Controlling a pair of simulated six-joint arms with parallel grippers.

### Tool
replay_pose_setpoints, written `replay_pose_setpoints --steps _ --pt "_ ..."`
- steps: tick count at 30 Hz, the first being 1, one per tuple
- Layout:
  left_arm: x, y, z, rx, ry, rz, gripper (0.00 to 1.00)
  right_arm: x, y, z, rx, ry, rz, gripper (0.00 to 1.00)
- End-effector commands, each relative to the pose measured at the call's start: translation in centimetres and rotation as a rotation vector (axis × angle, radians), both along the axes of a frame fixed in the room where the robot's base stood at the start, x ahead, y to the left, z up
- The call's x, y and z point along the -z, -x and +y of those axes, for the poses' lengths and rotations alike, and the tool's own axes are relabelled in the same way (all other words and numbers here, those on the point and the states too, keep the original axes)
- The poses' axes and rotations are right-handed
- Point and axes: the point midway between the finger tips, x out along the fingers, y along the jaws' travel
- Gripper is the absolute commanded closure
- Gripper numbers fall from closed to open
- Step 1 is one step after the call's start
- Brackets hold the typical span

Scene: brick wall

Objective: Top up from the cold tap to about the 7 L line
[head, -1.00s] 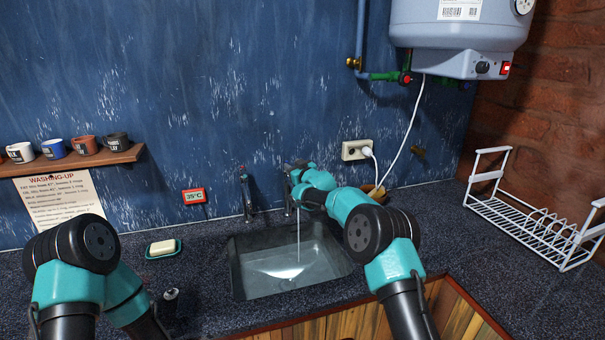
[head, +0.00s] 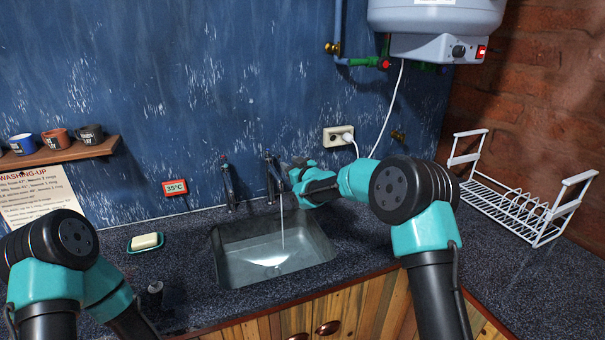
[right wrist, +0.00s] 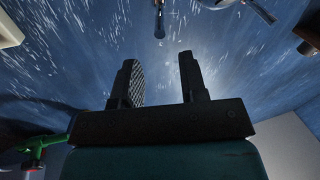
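The grey sink (head: 230,262) holds shallow-looking clear water (head: 268,258); no litre line is readable on its walls. The left tap (head: 229,185) shows no stream. A thin stream (head: 283,228) falls into the sink from the right tap (head: 270,178). My right gripper (head: 289,168) is just right of that tap's upper part, seemingly apart from it. In the right wrist view my right gripper (right wrist: 161,75) has its fingers spread with nothing between them; dark metal tap parts (right wrist: 159,18) show beyond the tips. My left arm is at the lower left; its fingertips do not show.
A display (head: 175,187) on the wall seems to read 35°C. Counter right of the rack's front is clear.

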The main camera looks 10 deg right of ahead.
Motion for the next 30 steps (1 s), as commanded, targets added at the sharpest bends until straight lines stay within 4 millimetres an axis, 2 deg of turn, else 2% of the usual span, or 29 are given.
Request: replay_pose_setpoints --steps 9,14,25,28,30 --pt "0.0 0.0 0.0 0.0 0.0 0.0 0.54 -0.1 4.3 -2.2 0.0 0.0 -0.001 0.61" --pt "0.0 0.0 0.0 0.0 0.0 0.0 0.54 0.0 5.6 -2.9 0.0 -0.001 0.0 0.61" --pt "0.0 0.0 0.0 0.0 0.0 0.0 0.54 -0.1 6.0 -3.1 0.001 -0.001 -0.001 0.61" --pt "0.0 0.0 0.0 0.0 0.0 0.0 0.54 0.0 5.9 -3.4 0.005 0.001 0.002 0.7" --pt "0.0 0.0 0.0 0.0 0.0 0.0 0.54 0.1 5.5 -4.3 0.023 0.004 0.013 0.77"
